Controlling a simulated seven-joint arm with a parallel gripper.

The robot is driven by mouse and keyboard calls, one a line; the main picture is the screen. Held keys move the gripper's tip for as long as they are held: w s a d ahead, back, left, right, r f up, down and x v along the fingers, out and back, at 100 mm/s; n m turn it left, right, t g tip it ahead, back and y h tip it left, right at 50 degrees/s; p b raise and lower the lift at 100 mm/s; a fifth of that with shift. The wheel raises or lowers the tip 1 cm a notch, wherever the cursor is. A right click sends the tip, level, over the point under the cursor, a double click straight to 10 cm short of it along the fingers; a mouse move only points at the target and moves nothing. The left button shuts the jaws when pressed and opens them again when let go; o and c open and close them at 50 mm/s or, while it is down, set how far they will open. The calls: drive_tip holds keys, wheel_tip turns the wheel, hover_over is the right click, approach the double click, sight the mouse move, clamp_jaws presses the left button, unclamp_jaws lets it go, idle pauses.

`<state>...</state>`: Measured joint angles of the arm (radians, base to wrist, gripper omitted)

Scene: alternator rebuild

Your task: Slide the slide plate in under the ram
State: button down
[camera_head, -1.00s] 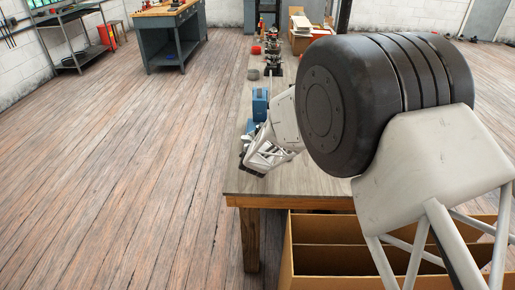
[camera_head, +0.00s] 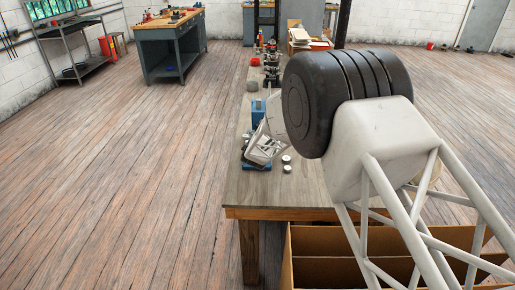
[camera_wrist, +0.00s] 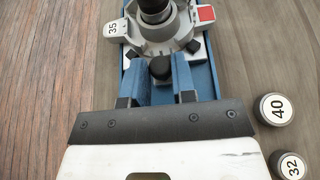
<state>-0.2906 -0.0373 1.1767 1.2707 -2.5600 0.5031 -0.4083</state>
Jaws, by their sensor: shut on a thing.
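In the wrist view, my gripper (camera_wrist: 161,75) is shut on a small black knob (camera_wrist: 160,69), held between its two blue fingers. The knob stands at the near end of a grey plate-like part, which I take as the slide plate (camera_wrist: 194,48), lying in a blue channel (camera_wrist: 207,75). Above it is a grey round part with a "35" label and a red tab. The dark ram (camera_wrist: 154,8) stands over this at the top edge.
Two round weights or discs marked 40 (camera_wrist: 277,108) and 32 (camera_wrist: 290,166) stand on the bench (camera_head: 300,198) to the right of the gripper. A blue block-like part (camera_head: 258,112) stands just beyond the gripper. Several other items line the bench farther back. An open cardboard box (camera_head: 330,240) is below the front edge.

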drive_tip(key=shift+w, duration=0.4)
drive_tip(key=shift+r, duration=0.1)
drive_tip(key=c, duration=0.9)
unclamp_jaws()
drive_tip(key=shift+c, duration=0.2)
drive_tip(key=shift+s, duration=0.2)
drive_tip(key=shift+v, duration=3.7)
